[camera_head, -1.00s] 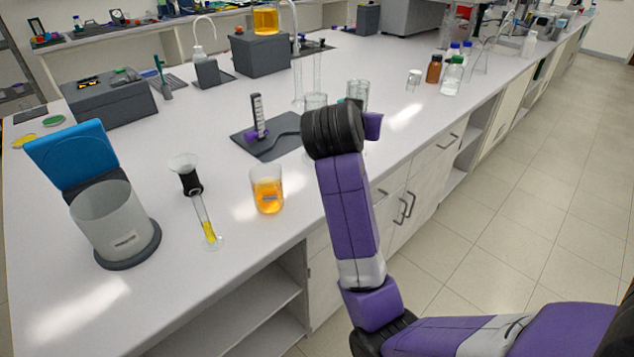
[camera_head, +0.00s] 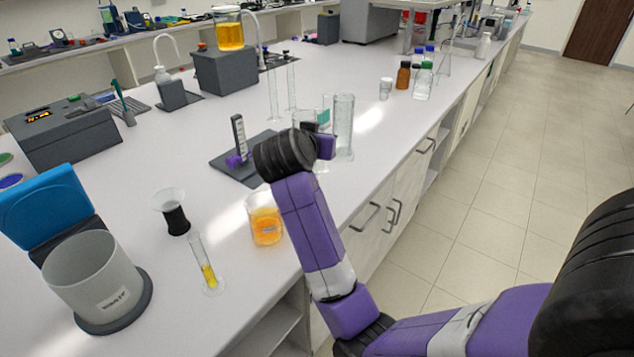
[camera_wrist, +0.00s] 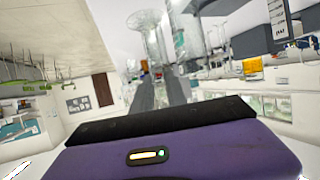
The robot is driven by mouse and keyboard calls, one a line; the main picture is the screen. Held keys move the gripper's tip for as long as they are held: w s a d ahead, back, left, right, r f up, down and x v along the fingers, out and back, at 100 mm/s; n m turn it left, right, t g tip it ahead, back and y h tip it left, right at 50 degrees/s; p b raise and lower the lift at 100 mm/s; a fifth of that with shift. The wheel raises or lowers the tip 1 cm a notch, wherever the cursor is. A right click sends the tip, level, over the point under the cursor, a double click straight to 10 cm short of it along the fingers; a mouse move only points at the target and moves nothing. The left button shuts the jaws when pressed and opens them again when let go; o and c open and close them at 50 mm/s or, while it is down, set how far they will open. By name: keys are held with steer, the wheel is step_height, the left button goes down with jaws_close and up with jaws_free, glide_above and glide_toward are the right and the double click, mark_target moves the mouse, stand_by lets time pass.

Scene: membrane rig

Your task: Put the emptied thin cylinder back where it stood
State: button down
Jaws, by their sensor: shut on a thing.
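My gripper (camera_head: 322,146) is above the bench beyond the orange beaker, its jaws mostly hidden behind my wrist in the head view. In the wrist view my gripper (camera_wrist: 160,95) is shut on a clear thin cylinder (camera_wrist: 150,40) with a flared foot; no liquid shows in it. In the head view this cylinder is largely hidden and hard to tell from the clear glassware around it. Two other clear thin cylinders (camera_head: 272,97) stand farther back. A thin cylinder with yellow liquid (camera_head: 206,268) stands at the front, beside a black-necked funnel (camera_head: 172,212).
An orange-filled beaker (camera_head: 265,226) stands close below my wrist. A wide clear glass cylinder (camera_head: 344,125) is just right of my gripper. A scale stand (camera_head: 240,140) on a dark mat is to its left. Bottles (camera_head: 423,80) stand behind.

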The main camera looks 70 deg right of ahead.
step_height(320, 180, down, 13)
steer(key=shift+r+p, duration=0.2)
steer(key=shift+p, duration=0.1)
steer(key=shift+f, duration=0.25)
steer(key=c, duration=1.3)
jaws_free()
steer(key=shift+r, duration=0.1)
steer(key=shift+r, duration=0.2)
steer(key=b+v, duration=0.1)
steer(key=v, duration=1.1)
steer(key=shift+f, duration=0.1)
